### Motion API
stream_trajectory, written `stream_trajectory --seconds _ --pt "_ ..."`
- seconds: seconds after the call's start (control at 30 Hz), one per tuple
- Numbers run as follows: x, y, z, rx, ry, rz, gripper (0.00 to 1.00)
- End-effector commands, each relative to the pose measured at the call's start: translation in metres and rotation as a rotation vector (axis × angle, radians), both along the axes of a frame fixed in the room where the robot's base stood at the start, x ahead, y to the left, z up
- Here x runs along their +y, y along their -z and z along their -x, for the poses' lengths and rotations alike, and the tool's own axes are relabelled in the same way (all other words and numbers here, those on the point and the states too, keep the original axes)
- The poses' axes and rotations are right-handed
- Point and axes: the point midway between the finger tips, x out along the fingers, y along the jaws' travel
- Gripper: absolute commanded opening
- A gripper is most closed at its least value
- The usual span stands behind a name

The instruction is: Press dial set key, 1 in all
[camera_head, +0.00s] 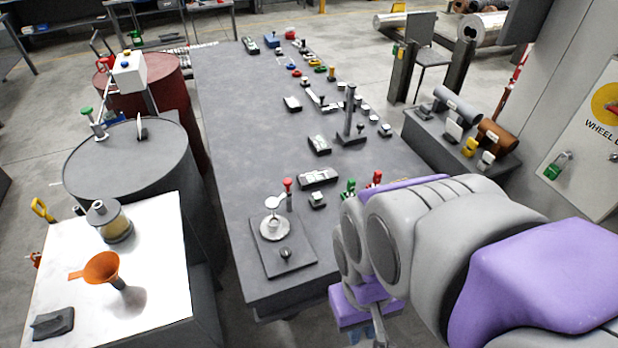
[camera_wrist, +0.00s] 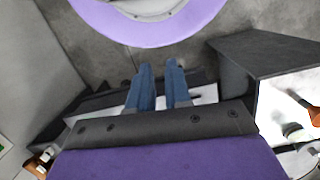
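I cannot tell for certain which small part is the dial set key. In the head view, a dark square base plate (camera_head: 262,262) lies at the near end of the long table. It carries a round pale dial-like fitting (camera_head: 274,228), a red-topped lever (camera_head: 288,187) and a small dark knob (camera_head: 285,254). My arm is folded to the right of this plate, and its end is mostly hidden there. In the wrist view, my gripper (camera_wrist: 161,78) has two blue fingers with a narrow gap between them. Nothing shows held in it.
The long grey table (camera_head: 230,110) carries several small blocks, levers and knobs along its right side. At left stand a grey barrel (camera_head: 135,165), a red barrel (camera_head: 175,85) and a white-topped stand with an orange funnel (camera_head: 102,268). A wheel-marked cabinet (camera_head: 590,150) is at right.

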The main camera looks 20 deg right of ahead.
Motion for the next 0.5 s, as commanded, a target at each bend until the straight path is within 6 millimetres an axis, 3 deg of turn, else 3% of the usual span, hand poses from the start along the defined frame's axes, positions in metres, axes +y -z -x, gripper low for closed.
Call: stream_trajectory --seconds 0.17,0.5 --pt "0.0 0.0 0.0 0.0 0.0 0.0 0.01" --pt "0.0 0.0 0.0 0.0 0.0 0.0 0.0"
